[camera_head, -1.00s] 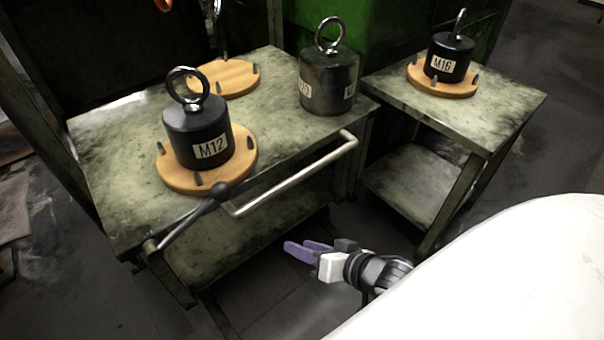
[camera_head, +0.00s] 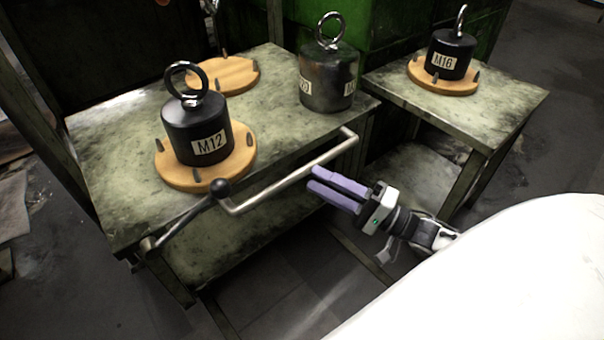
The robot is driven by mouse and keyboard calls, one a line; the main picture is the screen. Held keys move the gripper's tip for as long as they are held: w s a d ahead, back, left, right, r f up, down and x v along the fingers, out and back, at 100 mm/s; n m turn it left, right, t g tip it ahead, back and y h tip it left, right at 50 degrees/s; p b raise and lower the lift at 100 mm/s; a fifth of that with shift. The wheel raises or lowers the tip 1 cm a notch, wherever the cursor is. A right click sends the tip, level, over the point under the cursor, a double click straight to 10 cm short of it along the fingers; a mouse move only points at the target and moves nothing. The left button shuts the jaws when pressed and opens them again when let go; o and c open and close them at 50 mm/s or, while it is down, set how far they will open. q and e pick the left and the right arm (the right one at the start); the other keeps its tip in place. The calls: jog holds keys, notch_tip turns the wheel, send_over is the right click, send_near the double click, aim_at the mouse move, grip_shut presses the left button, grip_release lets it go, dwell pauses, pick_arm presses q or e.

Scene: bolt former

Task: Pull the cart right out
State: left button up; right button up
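The cart (camera_head: 110,200) is a worn grey-green metal table with a lower shelf, at the left and middle of the head view. A bent metal bar handle (camera_head: 290,178) runs along its front edge. A lever with a black ball knob (camera_head: 220,187) sits at the handle's left end. My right gripper (camera_head: 314,179) has two purple fingers, parallel with a narrow gap between them. It is open and empty, just below and in front of the right part of the handle, and appears apart from it. My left gripper is not in view.
On the cart stand a black M12 weight (camera_head: 195,130) on a wooden disc, an empty-looking wooden disc (camera_head: 230,75) and a dark ringed cylinder (camera_head: 328,80). A side table (camera_head: 510,105) with an M16 weight (camera_head: 450,55) stands close at the right. Floor in front is clear.

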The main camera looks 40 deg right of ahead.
aim_at(302, 172)
jog(key=b+x, duration=0.1)
jog(key=x, duration=0.4)
jog(key=shift+w+a, duration=0.1)
jog(key=shift+w, duration=0.05)
grip_shut()
